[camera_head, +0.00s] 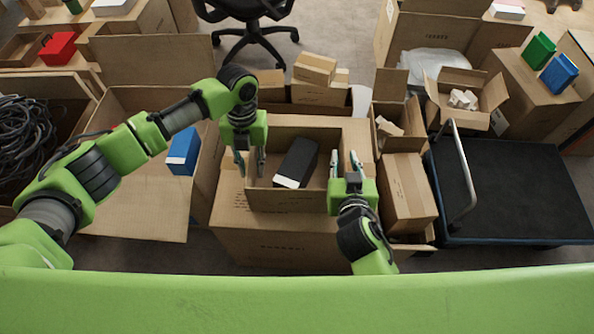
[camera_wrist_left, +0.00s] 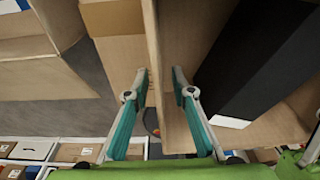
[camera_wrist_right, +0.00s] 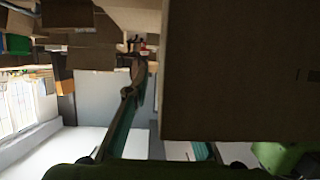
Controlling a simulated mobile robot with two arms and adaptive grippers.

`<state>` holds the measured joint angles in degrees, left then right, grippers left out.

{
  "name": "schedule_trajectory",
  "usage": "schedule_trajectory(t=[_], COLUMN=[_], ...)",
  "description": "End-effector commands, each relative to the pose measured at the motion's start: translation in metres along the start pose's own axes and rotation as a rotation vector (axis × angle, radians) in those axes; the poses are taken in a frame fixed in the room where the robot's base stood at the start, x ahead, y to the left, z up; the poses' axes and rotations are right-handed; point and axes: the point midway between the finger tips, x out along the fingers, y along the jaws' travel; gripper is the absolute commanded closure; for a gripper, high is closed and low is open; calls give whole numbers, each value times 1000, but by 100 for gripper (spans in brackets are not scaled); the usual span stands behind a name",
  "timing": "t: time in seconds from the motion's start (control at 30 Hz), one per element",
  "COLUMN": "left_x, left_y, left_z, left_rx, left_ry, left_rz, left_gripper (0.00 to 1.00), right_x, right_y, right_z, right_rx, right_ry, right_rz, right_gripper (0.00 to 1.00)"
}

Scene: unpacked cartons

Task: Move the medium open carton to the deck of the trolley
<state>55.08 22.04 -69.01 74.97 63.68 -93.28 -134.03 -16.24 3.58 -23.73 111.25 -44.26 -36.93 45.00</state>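The medium open carton (camera_head: 285,201) stands on a large closed carton (camera_head: 270,243) in front of me, with a black box file (camera_head: 298,162) leaning inside it. My left gripper (camera_head: 250,163) points down with its fingers apart on either side of the carton's left wall; the left wrist view shows the wall (camera_wrist_left: 166,100) between them. My right gripper (camera_head: 345,160) is at the right wall, fingers apart; in the right wrist view the cardboard wall (camera_wrist_right: 235,70) hides most of one finger. The trolley's dark deck (camera_head: 515,190) is at the right and looks empty.
The trolley's upright handle (camera_head: 465,170) stands at its left edge. A tall closed carton (camera_head: 408,190) and small open cartons (camera_head: 398,125) lie between the medium carton and the trolley. A large open carton (camera_head: 135,205) with a blue box file (camera_head: 184,152) is at left.

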Motion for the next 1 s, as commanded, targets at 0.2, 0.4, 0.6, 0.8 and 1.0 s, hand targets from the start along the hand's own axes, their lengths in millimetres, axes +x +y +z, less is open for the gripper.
schedule_trajectory(t=[0.2, 0.4, 0.6, 0.8, 1.0], left_x=[2, 2, 2, 0, -6], left_y=[0, 0, 0, 0, 0], left_z=[0, 0, 0, 1, 0], left_rx=[0, 0, 0, 0, 0], left_ry=[-1, -1, -1, -2, -2], left_rz=[0, 0, 0, -1, -1], left_gripper=[77, 98, 100, 100, 100], right_x=[2, 2, 2, 2, -1], right_y=[0, 0, 0, 0, 0], right_z=[0, 0, 0, -3, -9], right_rx=[0, 0, 0, 0, 0], right_ry=[0, 0, 0, 5, 5], right_rz=[0, 0, 0, -1, -1], right_gripper=[77, 98, 100, 100, 100])
